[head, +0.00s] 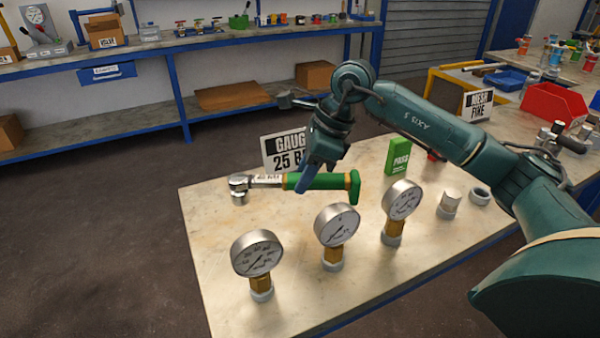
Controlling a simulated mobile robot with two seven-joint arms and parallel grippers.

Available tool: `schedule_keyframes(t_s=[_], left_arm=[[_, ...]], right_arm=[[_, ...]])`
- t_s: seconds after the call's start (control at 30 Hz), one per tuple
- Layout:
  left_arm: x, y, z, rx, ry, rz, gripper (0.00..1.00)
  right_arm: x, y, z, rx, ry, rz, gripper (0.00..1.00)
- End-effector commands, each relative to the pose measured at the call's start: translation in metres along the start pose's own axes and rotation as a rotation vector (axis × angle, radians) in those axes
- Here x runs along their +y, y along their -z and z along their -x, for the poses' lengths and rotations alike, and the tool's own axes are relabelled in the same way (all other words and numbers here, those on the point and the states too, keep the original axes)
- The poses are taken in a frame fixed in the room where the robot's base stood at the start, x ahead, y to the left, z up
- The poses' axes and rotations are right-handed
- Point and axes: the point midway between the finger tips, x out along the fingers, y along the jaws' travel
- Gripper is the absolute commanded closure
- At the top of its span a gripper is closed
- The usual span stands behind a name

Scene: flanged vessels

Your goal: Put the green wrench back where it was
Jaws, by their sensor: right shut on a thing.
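The green wrench (330,181) is a silver-headed tool with a green handle. It lies roughly level across the back half of the near table (300,300), its head to the left. My right gripper (306,184) comes down from above and is shut on the handle, near its left end. One blue finger shows in front of the handle; the other is hidden. I cannot tell whether the wrench touches the table or hangs just above it. My left gripper is out of view.
Three gauges on brass fittings, left (257,256), middle (336,227) and right (401,201), stand in front of the wrench. A "GAUGE" sign (283,148) and a green box (398,157) stand behind. A metal cylinder (449,202) and a ring (480,194) are at right.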

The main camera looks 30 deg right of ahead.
Motion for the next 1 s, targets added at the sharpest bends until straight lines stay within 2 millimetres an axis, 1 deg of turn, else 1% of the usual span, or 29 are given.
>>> schedule_keyframes(t_s=[0.33, 0.63, 0.8, 1.0], left_arm=[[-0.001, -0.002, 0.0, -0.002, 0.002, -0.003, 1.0], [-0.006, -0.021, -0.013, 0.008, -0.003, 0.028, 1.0], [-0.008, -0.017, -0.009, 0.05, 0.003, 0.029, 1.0], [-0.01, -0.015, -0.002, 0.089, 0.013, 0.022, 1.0]], right_arm=[[-0.001, -0.001, 0.004, -0.007, 0.003, 0.005, 0.98], [-0.001, 0.012, -0.027, -0.007, 0.002, 0.004, 0.98], [-0.001, 0.019, -0.043, -0.006, 0.002, 0.005, 0.98], [-0.001, 0.024, -0.056, -0.007, 0.002, 0.005, 0.98]])
